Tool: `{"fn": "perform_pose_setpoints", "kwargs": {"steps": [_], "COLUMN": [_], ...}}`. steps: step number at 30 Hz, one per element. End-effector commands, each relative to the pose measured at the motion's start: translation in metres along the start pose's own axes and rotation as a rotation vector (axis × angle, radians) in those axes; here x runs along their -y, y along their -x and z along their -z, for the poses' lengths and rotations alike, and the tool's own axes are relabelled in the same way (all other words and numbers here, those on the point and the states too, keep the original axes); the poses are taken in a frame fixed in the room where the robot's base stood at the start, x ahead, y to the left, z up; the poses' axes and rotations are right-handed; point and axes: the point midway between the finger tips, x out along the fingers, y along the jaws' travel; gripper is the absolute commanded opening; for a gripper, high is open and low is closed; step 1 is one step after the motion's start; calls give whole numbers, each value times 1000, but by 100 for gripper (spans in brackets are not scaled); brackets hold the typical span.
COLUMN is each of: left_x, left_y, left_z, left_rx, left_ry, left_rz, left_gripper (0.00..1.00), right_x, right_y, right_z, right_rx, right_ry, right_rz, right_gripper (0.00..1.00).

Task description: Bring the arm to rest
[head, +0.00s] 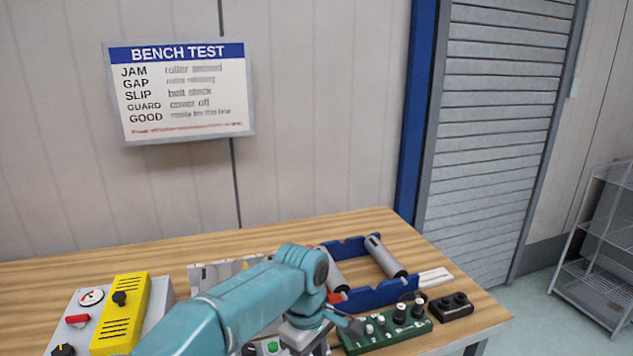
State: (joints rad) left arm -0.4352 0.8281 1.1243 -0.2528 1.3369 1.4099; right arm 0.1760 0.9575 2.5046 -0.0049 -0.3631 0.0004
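One teal arm of mine, the left, comes in from the lower left and reaches over the middle of the wooden bench (120,247). Its wrist bends down near the bench's front edge. A dark grey part of my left gripper (350,325) shows beside the green board. The rest of the gripper is hidden by the arm or merges with dark parts, so I cannot tell whether it is open or holds anything. My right arm and gripper are not in view.
A blue tray (385,296) with grey rollers (385,256) lies behind the wrist. A green board (400,332) with knobs and a black block (451,306) lie at the right. A yellow box (121,315) stands at the left. A BENCH TEST sign (182,92) hangs above.

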Motion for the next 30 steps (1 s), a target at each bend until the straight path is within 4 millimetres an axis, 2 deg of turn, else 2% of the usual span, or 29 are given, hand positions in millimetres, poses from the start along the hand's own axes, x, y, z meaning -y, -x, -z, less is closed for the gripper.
{"fn": "perform_pose_setpoints", "kwargs": {"steps": [1,5,8,11,12,14,15,16,18,22,26,30], "left_x": [4,15,35,72,92,123,145,162,198,246,268,271], "left_y": [-19,-73,-125,-188,-213,-244,-261,-272,-288,-301,-302,-302], "left_z": [5,13,18,17,13,6,-1,-6,-19,-39,-48,-50], "left_rx": [16,60,104,149,164,174,175,173,158,123,97,91], "left_ry": [-33,-139,-237,-352,-398,-462,-501,-529,-584,-662,-703,-710], "left_rz": [2,-20,-47,-99,-124,-165,-190,-206,-238,-265,-272,-274], "left_gripper": [37,37,37,37,37,37,37,37,37,37,37,37], "right_x": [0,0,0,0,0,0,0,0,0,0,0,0], "right_y": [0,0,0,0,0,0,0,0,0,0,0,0], "right_z": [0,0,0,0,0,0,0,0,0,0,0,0], "right_rx": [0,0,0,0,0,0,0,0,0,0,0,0], "right_ry": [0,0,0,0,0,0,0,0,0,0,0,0], "right_rz": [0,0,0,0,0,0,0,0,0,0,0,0], "right_gripper": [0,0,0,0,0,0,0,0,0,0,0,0]}}
